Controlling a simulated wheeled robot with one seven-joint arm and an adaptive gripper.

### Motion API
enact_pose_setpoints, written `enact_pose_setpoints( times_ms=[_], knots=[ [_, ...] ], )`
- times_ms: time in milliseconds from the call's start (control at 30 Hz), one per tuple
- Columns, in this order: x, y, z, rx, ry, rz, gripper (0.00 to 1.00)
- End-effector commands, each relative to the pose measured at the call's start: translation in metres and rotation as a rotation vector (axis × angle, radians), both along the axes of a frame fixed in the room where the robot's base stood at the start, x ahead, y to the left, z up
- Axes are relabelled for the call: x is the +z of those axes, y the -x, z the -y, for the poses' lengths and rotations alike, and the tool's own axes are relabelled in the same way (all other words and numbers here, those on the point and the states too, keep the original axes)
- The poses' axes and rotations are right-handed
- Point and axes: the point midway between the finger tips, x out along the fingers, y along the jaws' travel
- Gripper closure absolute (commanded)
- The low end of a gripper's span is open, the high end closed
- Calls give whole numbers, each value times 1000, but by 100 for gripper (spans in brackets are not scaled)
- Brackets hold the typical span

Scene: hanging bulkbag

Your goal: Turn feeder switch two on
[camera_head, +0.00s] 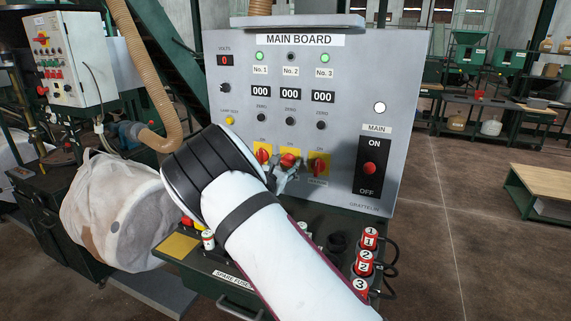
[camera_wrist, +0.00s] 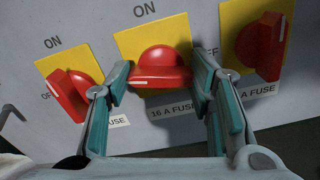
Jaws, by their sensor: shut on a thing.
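Feeder switch two (camera_head: 288,160) is the middle of three red rotary knobs on yellow plates on the main board. In the wrist view its red knob (camera_wrist: 161,66) has its bar lying roughly level across the plate, with ON printed above. My gripper (camera_wrist: 160,78) is shut on this knob, with one finger at each end of the bar. In the head view my gripper (camera_head: 284,180) is partly hidden by my forearm. The No. 2 lamp (camera_head: 291,56) is dark, while the No. 1 lamp (camera_head: 259,56) and No. 3 lamp (camera_head: 324,57) are green.
The left knob (camera_wrist: 72,94) and right knob (camera_wrist: 262,45) stand close beside my fingers. A main ON/OFF switch (camera_head: 370,168) is at the board's right. Numbered red-and-white fuses (camera_head: 370,238) stand on the ledge below. A bulk bag (camera_head: 115,215) hangs at left.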

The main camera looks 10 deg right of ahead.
Motion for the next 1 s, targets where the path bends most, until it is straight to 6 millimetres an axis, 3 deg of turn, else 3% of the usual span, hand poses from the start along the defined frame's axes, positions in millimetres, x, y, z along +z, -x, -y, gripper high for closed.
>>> enact_pose_setpoints(
  times_ms=[1000],
  knots=[
    [0,2,2,0,-776,563,80]
  ],
)
